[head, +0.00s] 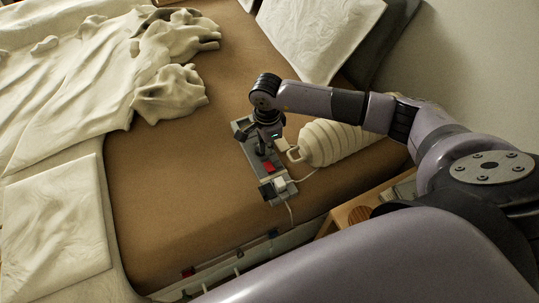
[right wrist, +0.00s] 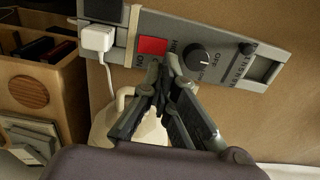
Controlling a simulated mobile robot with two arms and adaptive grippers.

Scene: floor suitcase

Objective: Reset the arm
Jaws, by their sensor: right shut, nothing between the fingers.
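My right gripper (head: 263,148) reaches in from the right over the bed, above a grey control panel (head: 240,127). In the right wrist view its fingers (right wrist: 160,72) are closed together with nothing between them. The fingertips are close to the panel (right wrist: 222,30), near its red switch (right wrist: 153,45) and black dial (right wrist: 198,58); I cannot tell whether they touch it. My left gripper is not in view.
A white plug (right wrist: 97,38) with a cord sits at the panel's end. A cream ribbed vessel (head: 335,143) with a handle lies beside the panel. A wooden bedside unit (head: 343,216) stands below right. Rumpled bedding (head: 165,50) lies far left; the brown mattress (head: 165,185) between is clear.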

